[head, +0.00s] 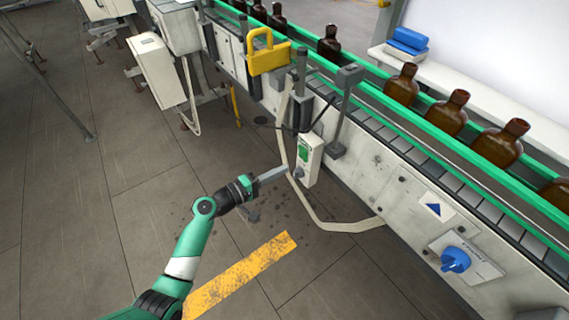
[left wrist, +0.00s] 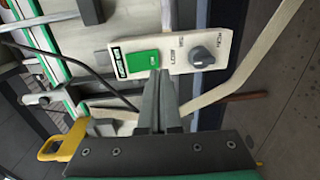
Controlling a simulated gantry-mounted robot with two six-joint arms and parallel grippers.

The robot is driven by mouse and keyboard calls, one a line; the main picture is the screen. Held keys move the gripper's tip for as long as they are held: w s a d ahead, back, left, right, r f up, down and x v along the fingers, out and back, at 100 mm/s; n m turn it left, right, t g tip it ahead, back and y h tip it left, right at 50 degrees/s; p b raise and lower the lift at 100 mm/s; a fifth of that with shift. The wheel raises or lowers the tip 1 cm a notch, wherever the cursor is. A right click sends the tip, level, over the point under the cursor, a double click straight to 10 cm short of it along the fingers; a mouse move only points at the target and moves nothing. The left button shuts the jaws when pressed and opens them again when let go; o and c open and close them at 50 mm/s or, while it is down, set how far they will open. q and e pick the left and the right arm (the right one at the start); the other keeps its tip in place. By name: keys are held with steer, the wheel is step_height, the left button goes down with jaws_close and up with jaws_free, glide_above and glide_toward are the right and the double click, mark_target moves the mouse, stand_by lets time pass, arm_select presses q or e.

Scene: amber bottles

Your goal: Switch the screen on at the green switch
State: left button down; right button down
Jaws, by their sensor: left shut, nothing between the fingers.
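The green switch (head: 303,154) is a rectangular green rocker on a small white control box (head: 311,165), which is mounted at the side of the conveyor. It also shows in the left wrist view as a green switch (left wrist: 142,62) beside a dark round knob (left wrist: 201,56). My left gripper (head: 284,171) is shut and empty, with its tips close to the box. In the left wrist view the shut fingers (left wrist: 158,78) reach the lower edge of the green switch; I cannot tell whether they touch it. My right gripper is not in view. No screen can be made out.
A conveyor with green rails (head: 420,122) carries several amber bottles (head: 499,144). A yellow padlock-shaped part (head: 268,53) sits above the box. A pale cable (head: 325,224) loops below it. A blue knob (head: 455,259) is on the right panel.

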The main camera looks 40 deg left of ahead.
arm_select(q)
steer(key=s+a+f+p, duration=0.1)
steer(key=s, duration=0.8)
steer(key=shift+a, duration=0.25)
